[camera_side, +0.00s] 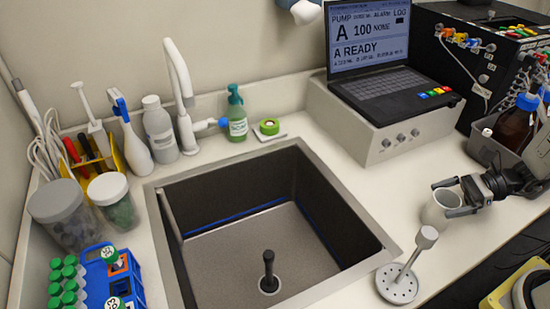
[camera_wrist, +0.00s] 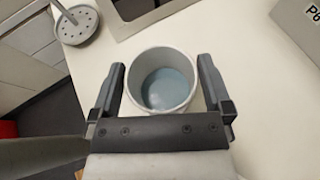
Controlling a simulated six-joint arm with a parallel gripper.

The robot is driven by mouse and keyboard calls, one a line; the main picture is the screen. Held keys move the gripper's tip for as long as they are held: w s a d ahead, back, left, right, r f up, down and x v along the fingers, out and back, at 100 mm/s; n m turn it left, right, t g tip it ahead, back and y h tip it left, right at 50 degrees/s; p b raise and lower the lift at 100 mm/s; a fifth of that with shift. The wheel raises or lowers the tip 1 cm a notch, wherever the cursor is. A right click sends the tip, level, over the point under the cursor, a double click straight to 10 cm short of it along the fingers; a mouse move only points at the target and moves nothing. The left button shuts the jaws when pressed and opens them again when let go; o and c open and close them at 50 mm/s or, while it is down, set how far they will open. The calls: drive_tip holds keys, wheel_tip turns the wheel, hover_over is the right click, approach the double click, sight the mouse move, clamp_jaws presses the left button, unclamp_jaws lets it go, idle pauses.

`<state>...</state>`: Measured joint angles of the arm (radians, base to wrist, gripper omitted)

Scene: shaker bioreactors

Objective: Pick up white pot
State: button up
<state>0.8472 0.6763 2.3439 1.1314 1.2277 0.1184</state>
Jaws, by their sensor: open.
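The white pot (camera_side: 437,212) stands on the counter right of the sink in the side view. In the wrist view the white pot (camera_wrist: 161,82) shows from above, with a blue-grey inside. My gripper (camera_side: 452,197) is at the pot from the right, with its fingers open. In the wrist view my gripper (camera_wrist: 163,82) has one finger on each side of the pot. A small gap shows between the pot and each finger. Part of the pot is hidden behind a finger in the side view.
The sink (camera_side: 240,240) is to the left. A laptop (camera_side: 385,75) on a white box (camera_side: 380,125) is behind. A grey bin (camera_side: 490,150) with bottles is at the right.

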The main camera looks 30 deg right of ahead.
drive_tip(key=shift+a, duration=0.2)
idle(0.4)
drive_tip(key=c, duration=1)
drive_tip(key=shift+r, duration=0.15)
wheel_tip(320, 180, up, 10)
drive_tip(key=shift+f, duration=0.2)
idle(0.6)
